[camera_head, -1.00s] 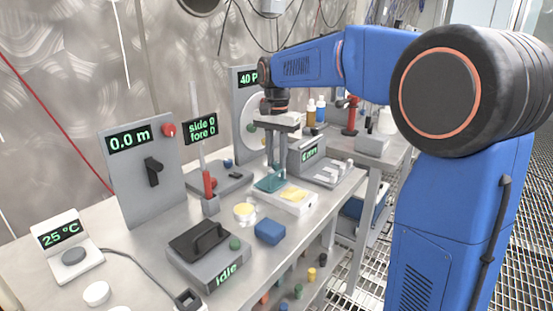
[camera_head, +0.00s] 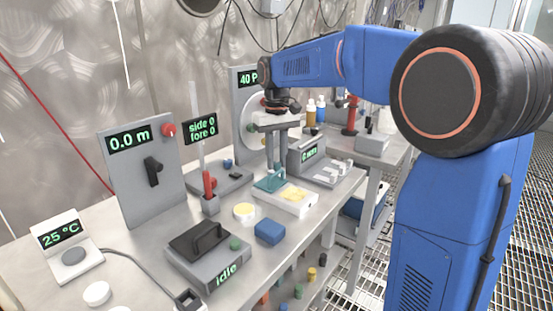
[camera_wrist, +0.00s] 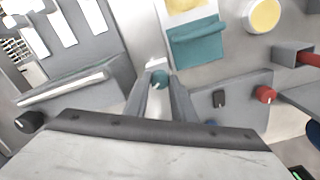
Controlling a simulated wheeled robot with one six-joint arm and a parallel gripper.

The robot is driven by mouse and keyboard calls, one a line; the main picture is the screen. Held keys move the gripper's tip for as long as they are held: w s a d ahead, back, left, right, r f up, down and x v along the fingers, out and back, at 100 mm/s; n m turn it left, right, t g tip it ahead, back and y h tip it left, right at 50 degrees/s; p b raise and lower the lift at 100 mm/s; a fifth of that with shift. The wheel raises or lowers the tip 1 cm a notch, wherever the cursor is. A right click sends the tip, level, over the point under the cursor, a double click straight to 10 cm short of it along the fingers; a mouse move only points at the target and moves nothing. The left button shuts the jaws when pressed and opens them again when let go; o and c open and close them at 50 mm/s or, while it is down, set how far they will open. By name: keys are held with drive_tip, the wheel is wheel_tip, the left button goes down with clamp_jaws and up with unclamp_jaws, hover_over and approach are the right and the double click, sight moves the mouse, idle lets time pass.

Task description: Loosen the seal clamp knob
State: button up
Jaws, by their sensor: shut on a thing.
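In the head view my gripper (camera_head: 276,160) points down over the bench, just behind a teal handled piece (camera_head: 271,180). The knob itself cannot be made out there, hidden by the fingers and the piece. In the wrist view the teal piece (camera_wrist: 195,42) lies beyond the fingertips, apart from them.
A white tray with yellow contents (camera_head: 293,199) stands in front of my gripper. A grey display box (camera_head: 308,155) is close on the right, and an upright panel with a round dial (camera_head: 247,108) is behind. A blue block (camera_head: 270,232) sits near the front edge.

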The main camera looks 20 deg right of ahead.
sight(277, 163)
drive_tip(key=n, duration=1.1)
drive_tip(key=shift+n, duration=0.4)
idle(0.3)
drive_tip(key=o, duration=1.1)
drive_tip(key=shift+c, duration=0.2)
drive_tip(key=shift+r, duration=0.1)
wheel_tip(277, 163, up, 17)
drive_tip(key=shift+r, duration=0.15)
